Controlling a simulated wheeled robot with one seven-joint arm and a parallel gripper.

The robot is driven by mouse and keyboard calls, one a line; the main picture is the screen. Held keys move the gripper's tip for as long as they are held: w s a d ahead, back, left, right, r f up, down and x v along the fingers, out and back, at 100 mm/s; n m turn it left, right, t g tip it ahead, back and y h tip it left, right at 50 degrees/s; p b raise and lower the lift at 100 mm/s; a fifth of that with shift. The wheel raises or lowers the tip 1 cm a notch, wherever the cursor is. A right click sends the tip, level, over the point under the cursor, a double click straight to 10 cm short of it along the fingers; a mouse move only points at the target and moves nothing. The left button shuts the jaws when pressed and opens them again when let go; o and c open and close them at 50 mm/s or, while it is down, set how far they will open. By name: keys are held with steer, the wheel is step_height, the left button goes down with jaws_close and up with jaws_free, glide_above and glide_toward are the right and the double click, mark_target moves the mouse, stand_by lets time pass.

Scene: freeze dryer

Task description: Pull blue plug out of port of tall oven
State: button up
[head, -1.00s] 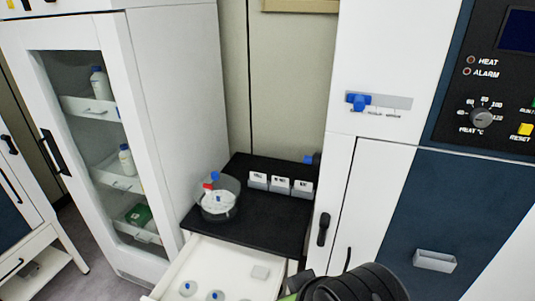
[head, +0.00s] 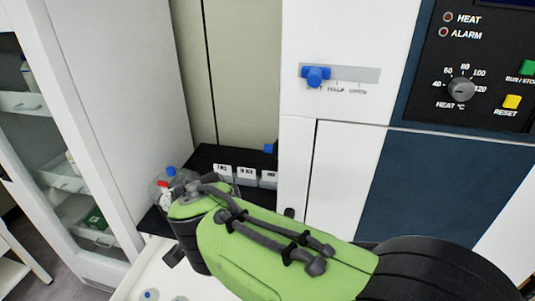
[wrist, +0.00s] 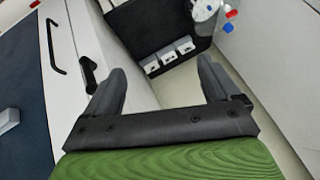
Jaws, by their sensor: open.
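The tall oven (head: 345,170) is white with a dark blue door and stands on the right in the head view. A small blue piece (head: 270,148) sticks out at its left side, above the black bench top; it looks like the plug, and its port is hidden. A second blue piece (head: 316,76) sits on a grey marked strip on the oven's front and looks like a slider knob. My gripper (wrist: 160,82) is open and empty in the wrist view, pointing down past the oven's edge. No blue plug shows between its fingers.
A black bench top (head: 205,160) carries white labelled boxes (head: 246,174) and a clear vessel with red and blue caps (head: 166,182). An open white drawer (head: 135,275) lies below. A glass-door cabinet (head: 110,100) stands left. The oven's black handle (wrist: 90,72) is near my left finger.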

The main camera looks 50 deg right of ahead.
steer(key=w+d+f+m+g+h+b, duration=0.1)
steer(key=w+d+f+m+h+b, duration=0.15)
steer(key=d+m, duration=0.3)
steer(key=w+d+f+m+g+h+b, duration=0.1)
steer(key=d+f+m+h+b, duration=0.1)
steer(key=d+m+h, duration=0.4)
steer(key=m+g+h+b, duration=0.2)
steer(key=m+h+b, duration=0.2)
steer(key=m, duration=0.3)
glide_toward(266, 151)
steer(key=d+f, duration=0.1)
steer(key=shift+m+h, duration=0.35)
steer(key=shift+m, duration=0.1)
steer(key=d+p, duration=0.2)
steer(key=d+r+p, duration=0.1)
steer(key=d+p, duration=0.1)
steer(key=p, duration=0.1)
steer(key=d+p, duration=0.2)
steer(key=shift+w+r, duration=0.2)
steer(key=shift+w, duration=0.1)
steer(key=d, duration=0.1)
steer(key=d+b, duration=0.1)
steer(key=d, duration=0.1)
steer(key=shift+w+d+f, duration=0.15)
steer(key=shift+w+f, duration=0.05)
steer(key=shift+f, duration=0.2)
steer(key=shift+w+d+r+b, duration=0.1)
steer(key=shift+d+b, duration=0.2)
steer(key=shift+d, duration=0.3)
steer(key=c, duration=1.6)
